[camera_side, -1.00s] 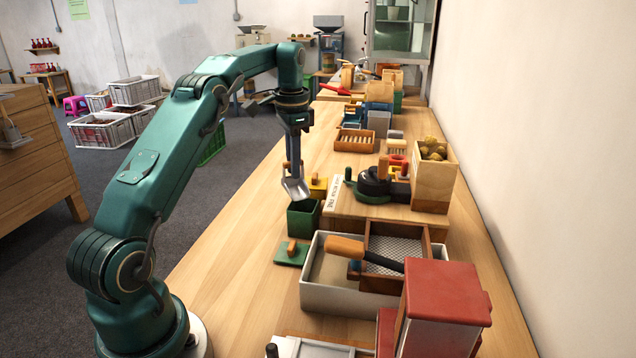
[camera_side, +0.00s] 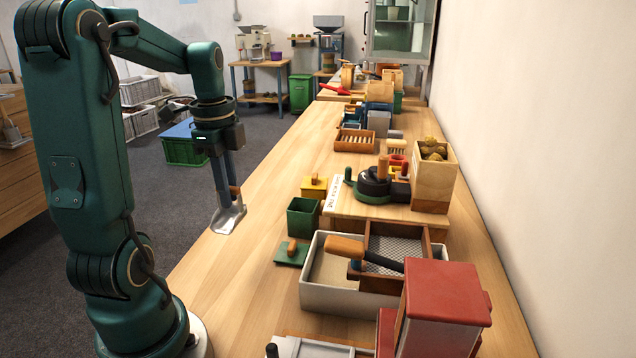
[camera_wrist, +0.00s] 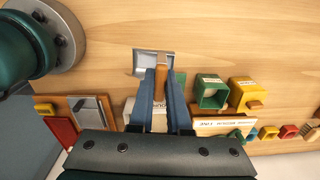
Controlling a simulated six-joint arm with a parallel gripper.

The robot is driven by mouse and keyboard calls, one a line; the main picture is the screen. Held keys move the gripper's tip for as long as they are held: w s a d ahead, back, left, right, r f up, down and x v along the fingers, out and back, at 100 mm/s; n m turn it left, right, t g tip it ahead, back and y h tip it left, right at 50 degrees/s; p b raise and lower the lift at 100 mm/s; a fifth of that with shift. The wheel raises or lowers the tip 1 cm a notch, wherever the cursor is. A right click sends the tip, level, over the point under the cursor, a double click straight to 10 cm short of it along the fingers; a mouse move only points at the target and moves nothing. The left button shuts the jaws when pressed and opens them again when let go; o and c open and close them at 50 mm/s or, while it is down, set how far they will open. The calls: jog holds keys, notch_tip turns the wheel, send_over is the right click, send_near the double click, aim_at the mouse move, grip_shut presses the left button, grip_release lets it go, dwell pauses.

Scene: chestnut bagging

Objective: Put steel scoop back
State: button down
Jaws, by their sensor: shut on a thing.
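The steel scoop (camera_side: 228,217) hangs with its grey pan down from my gripper (camera_side: 231,190), near the left edge of the bench. My gripper is shut on its wooden handle. I cannot tell whether the pan touches the bench top. In the wrist view the scoop's pan (camera_wrist: 152,62) shows beyond the fingers of my gripper (camera_wrist: 160,72). An open green box (camera_side: 303,218) stands to the right of the scoop, apart from it. Its green lid (camera_side: 291,254) with a wooden knob lies in front of it.
A yellow box (camera_side: 314,187) stands behind the green box. A white tray (camera_side: 330,296) with a wooden-handled tool is at the front, near a red-topped machine (camera_side: 447,290). A wooden box of chestnuts (camera_side: 434,180) stands right. Bare bench (camera_side: 262,200) lies around the scoop.

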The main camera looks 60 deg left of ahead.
jog(key=shift+s+d+r, duration=0.15)
jog(key=shift+s+d, duration=0.15)
jog(key=shift+s, duration=0.35)
jog(key=shift+s+d+r, duration=0.1)
jog(key=shift+s+d, duration=0.2)
jog(key=shift+s, duration=0.3)
jog(key=shift+s+r+n, duration=0.25)
jog(key=shift+n, duration=0.05)
jog(key=shift+w+d+f, duration=1.35)
jog(key=shift+f, duration=0.45)
jog(key=shift+w+d+f, duration=1.3)
jog(key=shift+d+f, duration=0.05)
jog(key=shift+f, duration=0.45)
jog(key=shift+w+d+f, duration=1.35)
jog(key=shift+f, duration=0.45)
jog(key=shift+f, duration=0.1)
jog(key=c, duration=0.9)
grip_release()
